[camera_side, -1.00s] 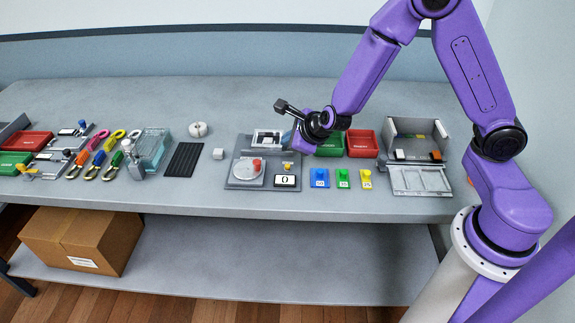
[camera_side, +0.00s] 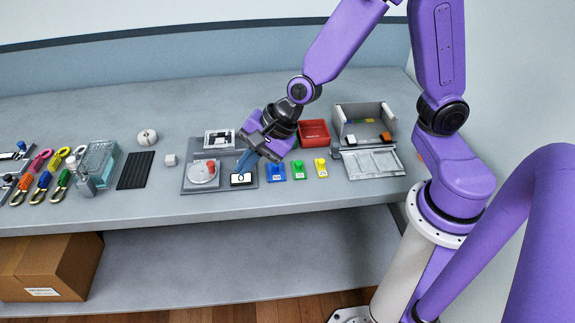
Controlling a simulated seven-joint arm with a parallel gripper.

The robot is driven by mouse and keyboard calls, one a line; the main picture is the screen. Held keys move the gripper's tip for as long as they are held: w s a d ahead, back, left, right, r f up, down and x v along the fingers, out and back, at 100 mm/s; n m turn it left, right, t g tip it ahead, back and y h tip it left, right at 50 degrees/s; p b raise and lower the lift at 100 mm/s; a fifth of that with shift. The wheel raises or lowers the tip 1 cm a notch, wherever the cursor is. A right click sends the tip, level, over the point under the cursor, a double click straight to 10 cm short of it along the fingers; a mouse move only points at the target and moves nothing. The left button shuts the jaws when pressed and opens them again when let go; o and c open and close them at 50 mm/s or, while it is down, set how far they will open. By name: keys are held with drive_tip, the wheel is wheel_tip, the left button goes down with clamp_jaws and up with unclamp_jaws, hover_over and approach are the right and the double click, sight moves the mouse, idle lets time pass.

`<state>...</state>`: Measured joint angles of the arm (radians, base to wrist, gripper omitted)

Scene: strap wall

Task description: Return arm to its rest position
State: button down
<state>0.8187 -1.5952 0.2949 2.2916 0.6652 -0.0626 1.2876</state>
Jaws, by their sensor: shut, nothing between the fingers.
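My gripper (camera_side: 246,160) is shut and empty. It points down and to the left over the right part of the grey scale plate (camera_side: 194,184), just above the small display (camera_side: 241,179) that reads 0. Whether the fingertips touch anything there cannot be told. My purple arm reaches in from the right, its elbow raised above the bench.
On the grey bench (camera_side: 300,90), blue (camera_side: 276,173), green (camera_side: 298,170) and yellow (camera_side: 320,168) blocks sit right of the gripper. A red tray (camera_side: 313,133) and an open grey box (camera_side: 364,124) stand behind. Coloured straps (camera_side: 42,182) lie left. The bench's back is clear.

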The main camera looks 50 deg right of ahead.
drive_tip(key=s+r+n+g, duration=0.3)
drive_tip(key=s+n+g, duration=0.1)
drive_tip(key=s+n, duration=0.8)
drive_tip(key=s+d+r+n+g+h, duration=0.1)
drive_tip(key=s+d+n+h, duration=0.3)
drive_tip(key=s+d+n, duration=0.5)
drive_tip(key=d+r+n, duration=0.1)
drive_tip(key=d+n, duration=0.1)
drive_tip(key=n, duration=0.3)
drive_tip(key=shift+d+r, duration=0.25)
drive_tip(key=shift+r, duration=0.15)
